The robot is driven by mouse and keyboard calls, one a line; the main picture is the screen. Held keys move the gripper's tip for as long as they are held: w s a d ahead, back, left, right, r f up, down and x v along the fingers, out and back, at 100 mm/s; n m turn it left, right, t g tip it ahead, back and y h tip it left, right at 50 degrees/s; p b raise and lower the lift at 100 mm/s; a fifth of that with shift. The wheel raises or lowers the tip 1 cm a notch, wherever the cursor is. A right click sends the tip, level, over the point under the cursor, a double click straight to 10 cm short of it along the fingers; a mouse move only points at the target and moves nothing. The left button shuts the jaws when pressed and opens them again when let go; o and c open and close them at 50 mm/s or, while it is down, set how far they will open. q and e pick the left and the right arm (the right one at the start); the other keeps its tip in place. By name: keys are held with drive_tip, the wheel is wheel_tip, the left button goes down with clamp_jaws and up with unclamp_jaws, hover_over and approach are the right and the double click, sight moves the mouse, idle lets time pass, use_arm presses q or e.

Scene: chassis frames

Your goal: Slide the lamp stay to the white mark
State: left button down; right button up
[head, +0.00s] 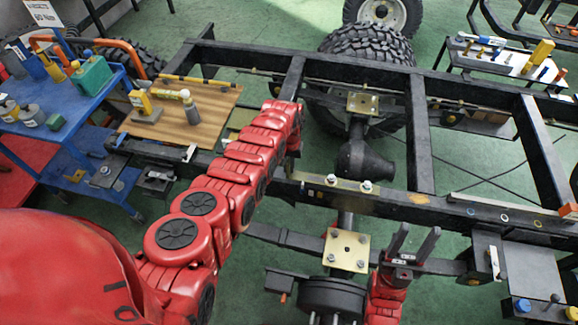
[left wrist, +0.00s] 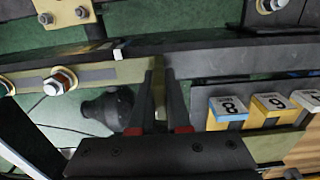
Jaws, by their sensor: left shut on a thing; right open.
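The lamp stay looks like the pale brass strip (head: 350,187) with two bolts on the near side rail; it also shows in the left wrist view (left wrist: 108,73), with a grey slot. My left gripper (left wrist: 162,85) is shut on a pale upright tab at the strip's end. In the head view my red left arm hides this gripper and that end. A small white mark (left wrist: 117,54) shows on the rail edge in the left wrist view, beside the strip and short of the fingers. My right gripper (head: 412,243) is open and empty, fingers up, in front of the rail.
The black chassis frame (head: 425,135) fills the middle. A brass plate (head: 347,250) with bolts lies nearer me. A wooden board (head: 215,118) with a bottle (head: 191,107) lies at left, near a blue cart (head: 85,125). Several numbered blocks (left wrist: 270,108) stand near my left gripper.

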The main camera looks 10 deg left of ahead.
sight(298, 175)
idle(0.5)
use_arm(q)
drive_tip(key=shift+d+f+b, duration=0.1)
drive_tip(key=shift+d+b, duration=0.45)
drive_tip(key=shift+d, duration=1.2)
drive_tip(key=c, duration=0.9)
unclamp_jaws()
drive_tip(key=shift+a, duration=0.2)
